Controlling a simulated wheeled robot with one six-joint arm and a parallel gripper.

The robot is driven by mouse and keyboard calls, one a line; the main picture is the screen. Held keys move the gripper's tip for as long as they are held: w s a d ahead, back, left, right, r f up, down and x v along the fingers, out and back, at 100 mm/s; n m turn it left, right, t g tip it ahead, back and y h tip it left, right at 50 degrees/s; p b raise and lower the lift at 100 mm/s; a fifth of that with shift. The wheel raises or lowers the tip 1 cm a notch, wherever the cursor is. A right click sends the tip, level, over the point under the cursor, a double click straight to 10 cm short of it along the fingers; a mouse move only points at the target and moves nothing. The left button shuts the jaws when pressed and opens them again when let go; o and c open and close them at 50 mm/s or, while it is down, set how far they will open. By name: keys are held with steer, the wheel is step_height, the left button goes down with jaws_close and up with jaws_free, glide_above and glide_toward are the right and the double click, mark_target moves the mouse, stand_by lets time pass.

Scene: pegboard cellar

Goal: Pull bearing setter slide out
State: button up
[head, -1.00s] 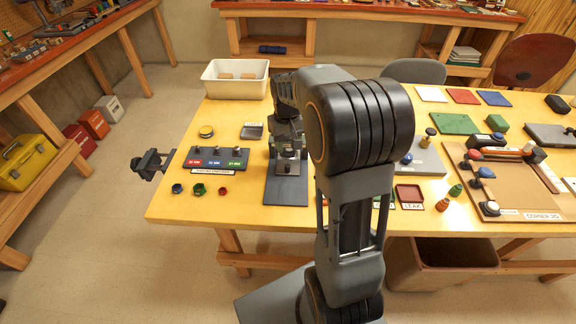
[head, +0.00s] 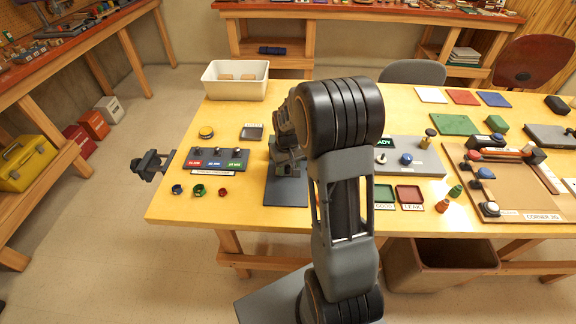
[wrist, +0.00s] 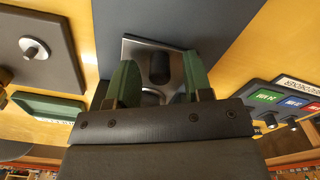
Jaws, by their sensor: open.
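The bearing setter stands on a dark blue-grey base plate (head: 286,190) near the front edge of the table, partly hidden behind my arm in the head view. In the wrist view its slide (wrist: 140,48) shows as a silver plate with an upright black knob (wrist: 159,68). My gripper (wrist: 159,62) is open, with one green finger on each side of the knob. Small gaps show between the fingers and the knob. In the head view my gripper (head: 290,160) is over the setter, its fingertips not clearly visible.
A panel with red, blue and green labels (head: 218,160) stands left of the setter, with small coloured rings before it. Right are a grey device (head: 420,157) and green and red trays (head: 408,193). A white bin (head: 236,80) stands at the back left.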

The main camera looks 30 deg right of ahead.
steer(key=shift+c, duration=0.3)
jaws_close()
